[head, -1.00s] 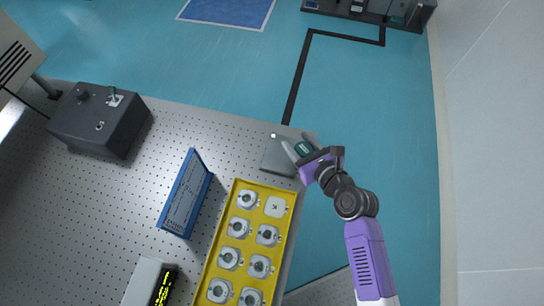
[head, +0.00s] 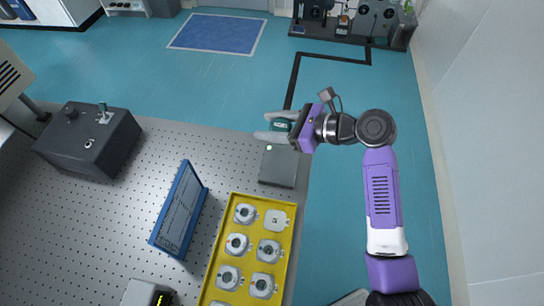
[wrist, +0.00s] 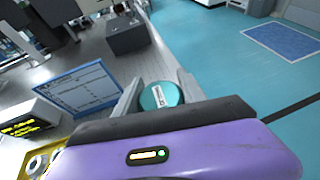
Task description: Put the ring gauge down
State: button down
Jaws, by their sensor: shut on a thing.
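The ring gauge (head: 281,125) is a small dark teal round piece with a white label; its teal face also shows in the wrist view (wrist: 161,96). My gripper (head: 276,127) is shut on it, with one pale finger on each side. In the head view, the gripper and gauge appear over the far right corner of the perforated table (head: 120,220), just beyond a flat grey plate (head: 278,166). I cannot tell how high the gauge is held. The gripper hides part of it.
A yellow tray (head: 233,199) with several grey mounts lies nearer on the table. A blue-framed panel (head: 180,210) stands left of it, and a dark control box (head: 88,140) sits at the far left. Bare perforated surface lies between the box and panel.

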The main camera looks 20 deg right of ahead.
aim_at(271, 161)
notch_tip(271, 161, down, 14)
jog(key=shift+r+b, duration=0.2)
jog(key=shift+b, duration=0.25)
jog(key=shift+f, duration=0.15)
jog(key=c, duration=0.7)
grip_release()
jog(key=shift+o, duration=0.2)
jog(key=shift+r, duration=0.2)
jog(key=v, duration=1.2)
